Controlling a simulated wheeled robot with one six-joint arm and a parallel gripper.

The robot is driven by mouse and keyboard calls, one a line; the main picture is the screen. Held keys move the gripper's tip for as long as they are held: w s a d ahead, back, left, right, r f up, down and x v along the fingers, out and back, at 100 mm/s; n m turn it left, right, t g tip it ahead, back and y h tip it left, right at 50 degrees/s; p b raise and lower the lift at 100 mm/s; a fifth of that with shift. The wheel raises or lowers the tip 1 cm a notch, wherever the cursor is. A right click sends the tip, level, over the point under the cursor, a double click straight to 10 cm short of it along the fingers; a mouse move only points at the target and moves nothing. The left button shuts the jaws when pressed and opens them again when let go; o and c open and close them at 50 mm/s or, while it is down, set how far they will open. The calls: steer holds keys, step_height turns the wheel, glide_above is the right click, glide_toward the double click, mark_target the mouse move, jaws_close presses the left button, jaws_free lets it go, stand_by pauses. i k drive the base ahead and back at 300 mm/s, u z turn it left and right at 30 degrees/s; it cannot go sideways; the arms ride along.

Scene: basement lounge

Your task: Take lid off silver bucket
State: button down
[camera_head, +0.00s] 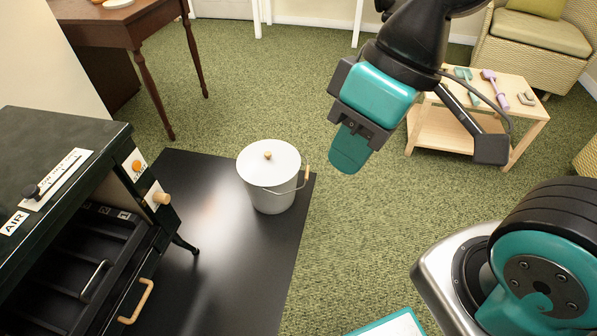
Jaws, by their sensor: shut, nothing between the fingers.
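The silver bucket (272,198) stands upright on a black floor mat, left of the middle of the head view. Its pale lid (283,174) sits on top, with a small round wooden knob (268,155) at the centre. A thin wire handle with a wooden grip (307,172) hangs at the bucket's right side. My gripper (350,148) is up and to the right of the bucket, apart from it and pointing down. Its teal fingers are together and it holds nothing.
A black stove (60,170) with knobs and an open drawer-like front stands at left on the black mat (240,265). A brown wooden table (115,30) is behind it. A low light-wood table (440,135) with small tools stands at right. Green carpet lies between.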

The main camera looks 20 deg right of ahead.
mark_target(266, 163)
steer(key=z, duration=0.1)
steer(key=i, duration=1.5)
steer(key=u, duration=0.2)
